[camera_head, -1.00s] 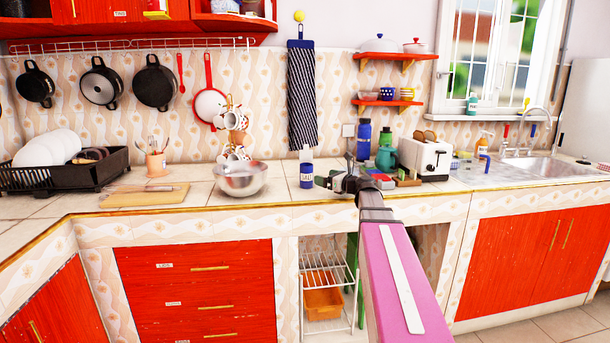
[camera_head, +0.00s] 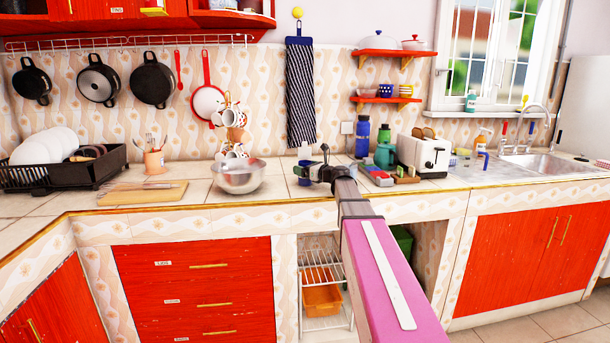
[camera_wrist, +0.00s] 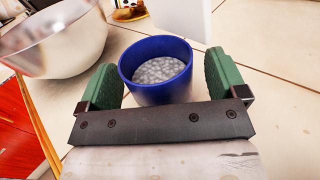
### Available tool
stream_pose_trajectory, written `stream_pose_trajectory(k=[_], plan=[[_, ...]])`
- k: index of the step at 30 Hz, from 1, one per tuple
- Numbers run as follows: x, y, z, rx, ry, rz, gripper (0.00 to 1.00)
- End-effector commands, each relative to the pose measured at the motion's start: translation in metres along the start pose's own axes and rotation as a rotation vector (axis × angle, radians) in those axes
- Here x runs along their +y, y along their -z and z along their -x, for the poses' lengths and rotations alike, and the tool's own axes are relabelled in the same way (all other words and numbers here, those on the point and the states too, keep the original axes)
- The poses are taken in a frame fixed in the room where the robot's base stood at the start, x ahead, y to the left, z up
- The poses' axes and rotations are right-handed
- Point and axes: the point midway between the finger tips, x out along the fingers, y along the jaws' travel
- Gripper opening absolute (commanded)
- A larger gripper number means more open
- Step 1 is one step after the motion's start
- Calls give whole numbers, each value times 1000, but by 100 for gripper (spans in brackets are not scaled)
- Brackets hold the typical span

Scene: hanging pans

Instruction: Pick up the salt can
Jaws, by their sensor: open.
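How deep the fingers reach is hard to tell.
The steel bowl (camera_head: 238,177) stands close to the left of the can. A toaster (camera_head: 423,154), blue bottles and a green pot (camera_head: 385,156) stand to the right. A cutting board (camera_head: 143,192) lies at left. Some counter is bare behind the can.

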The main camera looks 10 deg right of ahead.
Motion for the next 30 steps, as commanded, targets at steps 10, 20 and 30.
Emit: stream_pose_trajectory(k=[10, 20, 30], plan=[[0, 0, -4, 0, 0, 0, 65], [0, 0, -4, -1, 0, 0, 31], [0, -16, -4, -2, 0, 1, 31]])
